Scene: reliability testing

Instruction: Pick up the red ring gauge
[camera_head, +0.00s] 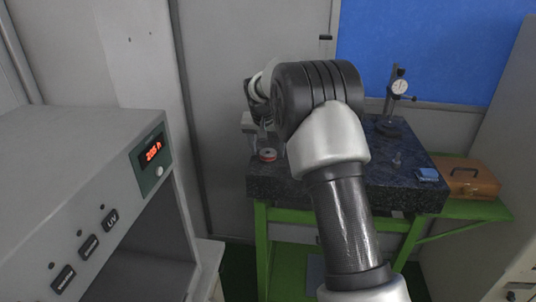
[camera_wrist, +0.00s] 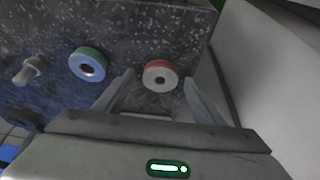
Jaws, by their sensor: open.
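The red ring gauge (camera_head: 267,153) lies on the dark granite plate (camera_head: 262,183) near its left end. In the wrist view the red ring gauge (camera_wrist: 157,67) shows a red rim, a pale face and a dark central hole. My gripper (camera_wrist: 159,80) is open, with one finger to each side of the ring in that picture. Nothing is held, and I cannot tell how far the fingertips are above the plate. In the head view my gripper (camera_head: 262,134) is small and partly hidden by my arm, just above the ring.
A green-rimmed ring (camera_wrist: 88,52) and a pale metal plug (camera_wrist: 28,71) lie left of the red ring in the wrist view. A grey cabinet (camera_head: 75,160) stands at left.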

